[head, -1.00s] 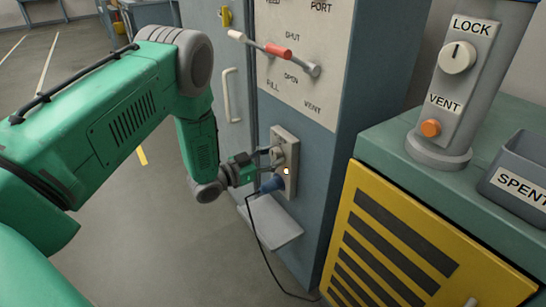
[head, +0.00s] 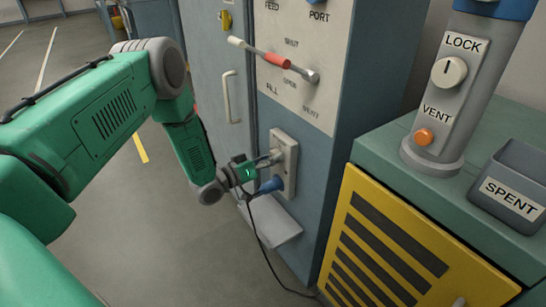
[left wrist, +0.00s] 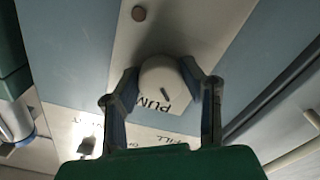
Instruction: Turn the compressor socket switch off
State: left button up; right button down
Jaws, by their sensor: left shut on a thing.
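The socket plate (head: 289,152) is a pale upright panel on the front of the blue-grey cabinet. A blue plug (head: 271,185) with a black cable sits at its lower part. My left gripper (head: 271,158) is at the upper part of the plate. In the left wrist view my left gripper (left wrist: 166,77) has a finger on each side of the round white switch knob (left wrist: 163,84), shut on it. The knob carries a short dark mark pointing obliquely. A label reading "PUM" is partly hidden behind it. A small brown lamp (left wrist: 139,13) looks unlit. My right gripper is not in view.
Above the socket is a white valve panel (head: 300,105) with a red-and-white lever (head: 275,58). A grey shelf (head: 273,226) juts out below. To the right stand a green-topped yellow cabinet (head: 385,255), a lock-and-vent post (head: 445,100) and a "SPENT" bin (head: 515,185).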

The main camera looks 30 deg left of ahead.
pick_arm(q)
jog(key=n, duration=0.4)
jog(key=shift+a+n, duration=0.2)
jog(key=shift+n, duration=2.4)
jog(key=shift+r, duration=0.1)
jog(key=o, duration=1.1)
jog(key=shift+o, duration=0.2)
